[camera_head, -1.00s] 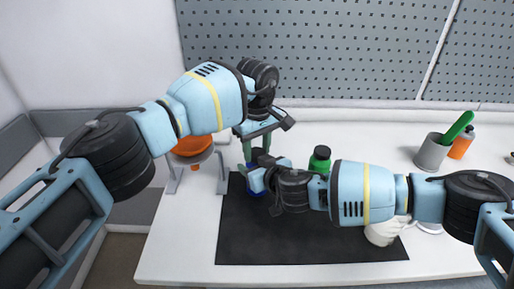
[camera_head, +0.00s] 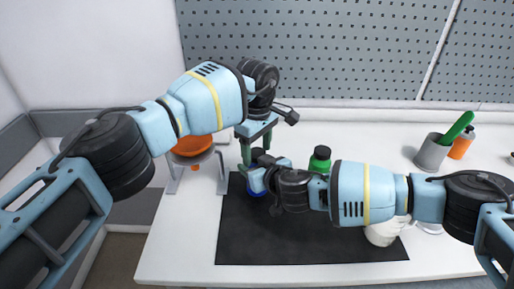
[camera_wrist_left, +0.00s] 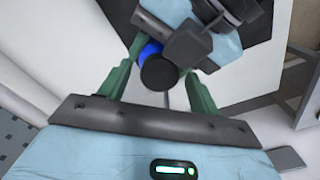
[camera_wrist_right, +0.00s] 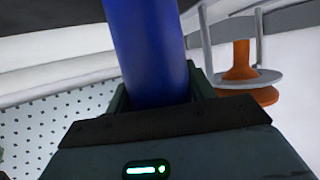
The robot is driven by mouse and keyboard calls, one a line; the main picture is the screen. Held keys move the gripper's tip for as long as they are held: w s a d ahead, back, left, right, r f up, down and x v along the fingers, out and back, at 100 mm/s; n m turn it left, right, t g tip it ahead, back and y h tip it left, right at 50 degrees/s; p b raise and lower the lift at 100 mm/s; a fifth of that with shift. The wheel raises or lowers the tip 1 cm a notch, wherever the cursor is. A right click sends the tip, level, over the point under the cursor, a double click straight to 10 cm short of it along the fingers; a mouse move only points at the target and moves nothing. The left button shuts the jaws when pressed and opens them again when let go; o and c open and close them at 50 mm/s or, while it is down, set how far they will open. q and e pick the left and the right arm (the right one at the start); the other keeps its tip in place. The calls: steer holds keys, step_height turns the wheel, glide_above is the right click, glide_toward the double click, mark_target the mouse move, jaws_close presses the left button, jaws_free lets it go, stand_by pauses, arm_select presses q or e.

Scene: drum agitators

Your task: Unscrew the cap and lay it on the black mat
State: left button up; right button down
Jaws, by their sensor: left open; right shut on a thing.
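A blue bottle (camera_head: 257,187) with a black cap (camera_wrist_left: 158,73) stands at the back left of the black mat (camera_head: 300,243), mostly hidden by the grippers in the head view. My right gripper (camera_head: 259,179) is shut on the blue bottle's body, which also fills the middle of the right wrist view (camera_wrist_right: 148,50). My left gripper (camera_head: 256,148) points down above the bottle. Its green fingers are open, one on each side of the cap in the left wrist view (camera_wrist_left: 160,76), with gaps showing. The bottle's lower part is partly covered.
A white object (camera_head: 383,233) lies at the mat's right edge, partly hidden. A grey cup (camera_head: 433,152) and orange bottle (camera_head: 461,143) stand back right; an orange funnel-like thing (camera_head: 193,146) is left. The mat's front is clear.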

arm_select(q)
steer(key=shift+r, duration=0.1)
steer(key=shift+r, duration=2.2)
steer(key=shift+c, duration=0.2)
step_height(320, 180, up, 3)
steer(key=m, duration=0.5)
steer(key=shift+r+m, duration=0.2)
steer(key=shift+m, duration=0.2)
steer(key=shift+f, duration=4)
steer(key=shift+c, duration=0.4)
